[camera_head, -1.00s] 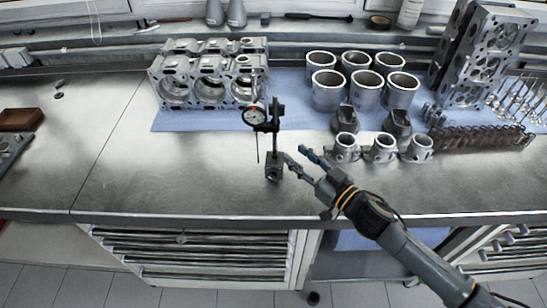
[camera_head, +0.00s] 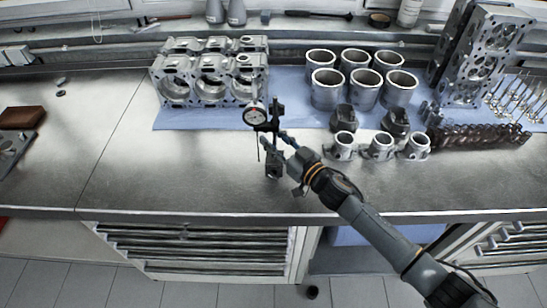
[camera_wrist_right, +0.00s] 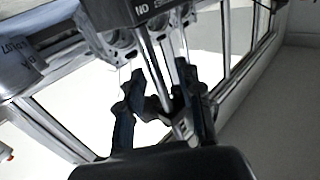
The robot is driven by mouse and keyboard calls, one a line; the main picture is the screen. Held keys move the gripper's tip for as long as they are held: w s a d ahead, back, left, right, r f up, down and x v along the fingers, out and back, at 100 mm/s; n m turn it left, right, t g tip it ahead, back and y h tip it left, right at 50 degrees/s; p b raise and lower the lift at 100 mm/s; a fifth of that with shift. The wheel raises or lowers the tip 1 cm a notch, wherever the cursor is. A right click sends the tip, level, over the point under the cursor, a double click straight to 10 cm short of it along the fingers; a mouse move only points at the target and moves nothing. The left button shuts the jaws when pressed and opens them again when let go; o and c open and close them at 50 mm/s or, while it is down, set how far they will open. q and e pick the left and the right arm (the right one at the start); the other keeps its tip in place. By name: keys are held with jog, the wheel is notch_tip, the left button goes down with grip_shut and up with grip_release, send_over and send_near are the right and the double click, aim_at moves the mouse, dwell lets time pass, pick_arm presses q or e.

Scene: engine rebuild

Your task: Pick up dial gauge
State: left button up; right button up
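The gauge face is not clear in the wrist view. My left gripper is not in view.
An engine block (camera_head: 208,75) stands behind on a blue mat (camera_head: 195,119). Several cylinder liners (camera_head: 327,90) and small metal housings (camera_head: 343,146) stand to the right. A cylinder head (camera_head: 480,60) stands far right. The bench front and left middle are clear.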

grip_shut()
jog(key=shift+w+r, duration=0.15)
jog(key=shift+r, duration=0.05)
